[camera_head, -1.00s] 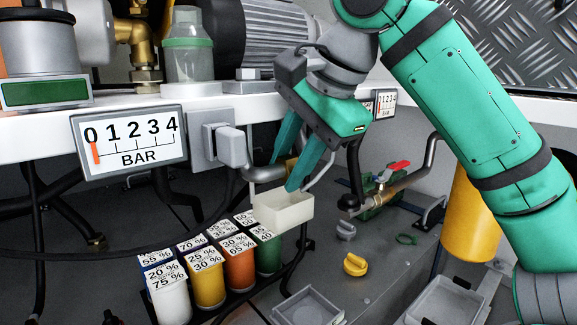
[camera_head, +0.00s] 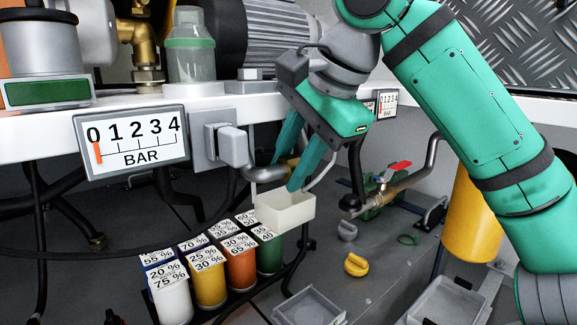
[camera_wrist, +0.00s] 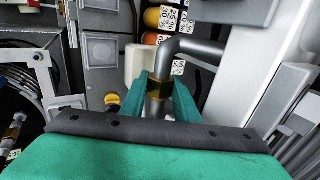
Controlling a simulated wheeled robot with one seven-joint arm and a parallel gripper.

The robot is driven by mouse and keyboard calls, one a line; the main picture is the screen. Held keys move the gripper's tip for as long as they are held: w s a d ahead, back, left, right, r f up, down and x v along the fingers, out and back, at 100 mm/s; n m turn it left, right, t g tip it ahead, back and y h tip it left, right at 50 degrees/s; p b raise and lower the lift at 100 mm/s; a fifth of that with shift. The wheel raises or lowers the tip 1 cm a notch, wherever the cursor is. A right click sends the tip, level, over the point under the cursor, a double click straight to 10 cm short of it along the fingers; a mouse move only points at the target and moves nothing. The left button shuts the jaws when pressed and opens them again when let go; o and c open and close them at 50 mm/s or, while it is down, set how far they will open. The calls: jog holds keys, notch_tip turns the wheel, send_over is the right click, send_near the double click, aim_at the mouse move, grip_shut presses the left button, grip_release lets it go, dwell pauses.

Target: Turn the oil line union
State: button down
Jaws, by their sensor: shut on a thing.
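The oil line union is a brass-coloured collar (camera_wrist: 158,90) on a grey metal pipe (camera_wrist: 178,47) with a bend, seen in the wrist view. My gripper (camera_wrist: 160,88) is shut on the union, with one green finger on each side of it. In the head view my gripper (camera_head: 291,170) is below the white shelf, and its fingers and arm hide most of the union. A short piece of the grey pipe (camera_head: 262,174) shows left of the fingers. A cream open box (camera_head: 285,212) is just below the fingertips.
Several coloured bottles with percent labels (camera_head: 208,270) stand below left. A gauge panel (camera_head: 131,141) and a grey socket box (camera_head: 222,140) are on the shelf edge. A red-handled valve (camera_head: 392,172), a yellow knob (camera_head: 356,265) and a grey tray (camera_head: 309,308) are to the right.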

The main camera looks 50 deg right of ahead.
aim_at(293, 158)
dwell(0.5)
jog(key=shift+g, duration=0.3)
jog(key=c, duration=1.5)
grip_release()
jog(key=shift+o, duration=1.1)
jog(key=shift+w, duration=0.1)
jog(key=shift+v, duration=1.4)
jog(key=shift+c, duration=0.3)
jog(key=shift+o, duration=0.3)
jog(key=shift+v, duration=1.15)
jog(key=v, duration=0.3)
jog(key=shift+w+a+r, duration=0.1)
jog(key=shift+w, duration=0.1)
